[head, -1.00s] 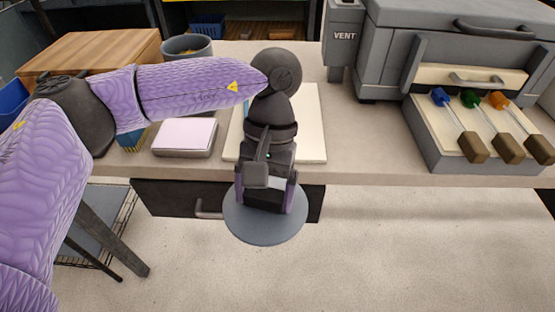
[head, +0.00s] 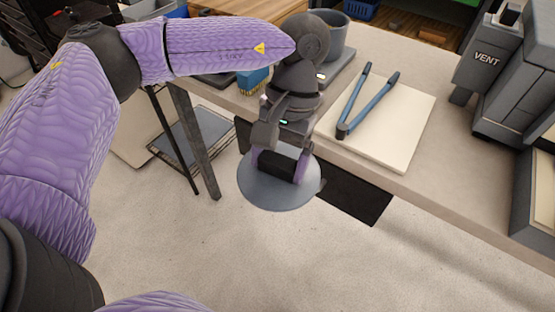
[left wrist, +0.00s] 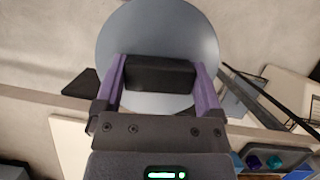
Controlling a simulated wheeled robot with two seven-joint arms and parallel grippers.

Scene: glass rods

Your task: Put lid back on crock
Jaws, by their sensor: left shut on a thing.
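The lid (head: 262,195) is a flat grey-blue disc with a black block handle (head: 277,166). My left gripper (head: 279,164) is shut on this handle and holds the lid in the air in front of the table edge, above the floor. In the left wrist view the lid (left wrist: 160,28) shows behind the handle (left wrist: 160,75), which sits between the two purple fingers. A grey pot, probably the crock (head: 337,38), stands on the table behind my left wrist, partly hidden by it. My right gripper is not in view.
On the table (head: 430,180) lies a cream board (head: 400,135) with blue-handled tongs (head: 365,100). The grey VENT machine (head: 485,65) stands at the right.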

